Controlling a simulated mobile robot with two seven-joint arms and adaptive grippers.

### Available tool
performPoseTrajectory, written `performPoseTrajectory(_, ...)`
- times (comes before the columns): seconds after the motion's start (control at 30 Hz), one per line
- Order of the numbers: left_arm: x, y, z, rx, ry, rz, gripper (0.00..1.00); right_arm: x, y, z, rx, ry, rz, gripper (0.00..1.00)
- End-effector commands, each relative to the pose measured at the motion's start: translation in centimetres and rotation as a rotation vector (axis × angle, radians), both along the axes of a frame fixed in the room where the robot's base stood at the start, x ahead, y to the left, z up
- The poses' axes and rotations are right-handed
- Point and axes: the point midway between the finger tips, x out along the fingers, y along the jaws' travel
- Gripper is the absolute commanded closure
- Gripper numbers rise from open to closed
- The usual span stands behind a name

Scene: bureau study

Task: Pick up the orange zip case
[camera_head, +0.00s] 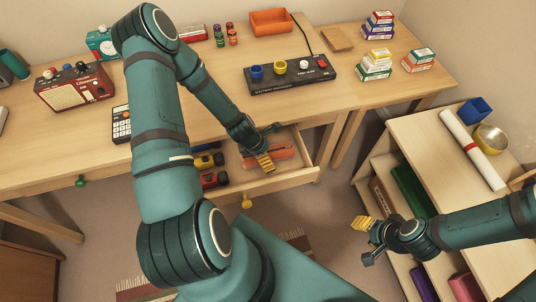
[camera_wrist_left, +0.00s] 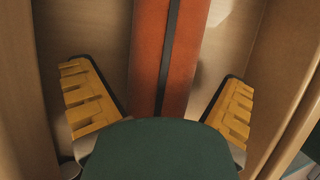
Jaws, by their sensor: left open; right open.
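The orange zip case (camera_head: 284,151) lies in the open desk drawer (camera_head: 285,182) in the head view, partly hidden by my left gripper. My left gripper (camera_head: 269,146) is open over the left part of the case. In the left wrist view the case (camera_wrist_left: 150,55) is an orange strip with a dark zip line along it. It runs between the two spread yellow-padded fingers of the left gripper (camera_wrist_left: 161,103), with a gap on each side. My right gripper (camera_head: 365,241) is open and empty, in front of the shelf unit on the right.
A yellow item (camera_head: 208,160) and a red item (camera_head: 214,180) lie in the drawer left of the case. The drawer walls stand close around the left gripper. A switch box (camera_head: 290,77) sits on the desk above. The low shelf unit (camera_head: 437,150) bears a paper roll (camera_head: 470,148).

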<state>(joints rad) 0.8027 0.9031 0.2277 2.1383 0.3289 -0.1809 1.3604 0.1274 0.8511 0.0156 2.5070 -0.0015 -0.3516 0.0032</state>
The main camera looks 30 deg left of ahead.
Motion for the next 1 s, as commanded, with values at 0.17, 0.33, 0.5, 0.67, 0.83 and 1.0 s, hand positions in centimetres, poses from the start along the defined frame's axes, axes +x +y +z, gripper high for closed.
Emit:
performPoseTrajectory(0.17,0.9,-0.9,-1.0,-0.001,0.001,0.001,0.01,0.1,0.0,-0.5,0.000,-0.002,-0.001,0.53)
performPoseTrajectory(0.33,1.1,-1.0,-1.1,0.000,0.000,0.001,0.01,0.1,0.0,-0.5,0.000,-0.003,-0.001,0.53)
performPoseTrajectory(0.5,1.0,-1.0,-1.1,0.000,0.000,0.001,0.19,0.1,0.0,-0.5,0.000,-0.003,-0.001,0.53)
performPoseTrajectory(0.67,1.0,-1.0,-1.1,-0.001,0.001,0.000,0.75,0.1,0.0,-0.5,0.000,-0.003,-0.001,0.53)
performPoseTrajectory(0.83,1.0,-1.0,-1.1,-0.001,0.001,0.000,0.77,0.1,0.0,-0.5,0.000,-0.002,-0.001,0.53)
performPoseTrajectory(1.0,1.0,-1.0,-1.1,-0.001,0.000,0.000,0.77,0.1,0.0,-0.4,0.000,-0.002,-0.001,0.53)
